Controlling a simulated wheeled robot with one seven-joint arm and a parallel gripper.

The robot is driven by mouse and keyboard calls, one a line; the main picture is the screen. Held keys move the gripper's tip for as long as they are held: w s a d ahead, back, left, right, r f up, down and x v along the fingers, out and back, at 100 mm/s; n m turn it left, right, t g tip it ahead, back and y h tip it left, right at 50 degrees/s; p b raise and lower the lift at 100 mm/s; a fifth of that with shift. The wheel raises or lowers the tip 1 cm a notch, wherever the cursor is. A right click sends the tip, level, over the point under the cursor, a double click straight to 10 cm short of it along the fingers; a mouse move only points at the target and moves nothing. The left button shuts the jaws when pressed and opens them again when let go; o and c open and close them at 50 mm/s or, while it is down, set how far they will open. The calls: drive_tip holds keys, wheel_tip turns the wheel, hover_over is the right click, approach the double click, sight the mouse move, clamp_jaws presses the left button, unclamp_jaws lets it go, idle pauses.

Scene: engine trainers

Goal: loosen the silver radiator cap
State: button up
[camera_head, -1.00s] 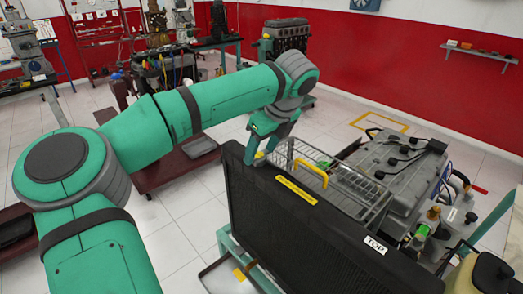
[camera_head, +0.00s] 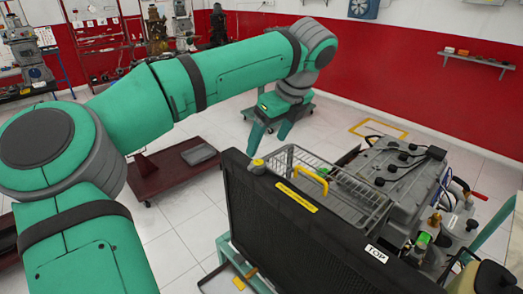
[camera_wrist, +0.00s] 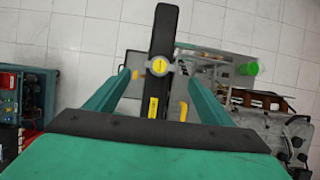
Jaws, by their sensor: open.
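The silver radiator cap (camera_wrist: 158,66) has a yellow centre and sits on the top edge of the black radiator (camera_wrist: 163,32) in the wrist view. In the head view the cap (camera_head: 257,163) shows at the radiator's (camera_head: 300,225) upper left corner. My gripper (camera_wrist: 157,76) is open, with one green finger on each side of the cap in the wrist picture. The fingers appear apart from the cap, and nothing is held.
A wire rack (camera_head: 335,185) and a yellow handle (camera_head: 310,178) lie right behind the radiator. The grey engine (camera_head: 390,170) stands further right. A dark red cart (camera_head: 170,175) is at left; open tiled floor lies between.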

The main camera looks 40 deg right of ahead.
drive_tip(key=v, duration=0.3)
idle(0.5)
drive_tip(key=shift+w+f, duration=0.1)
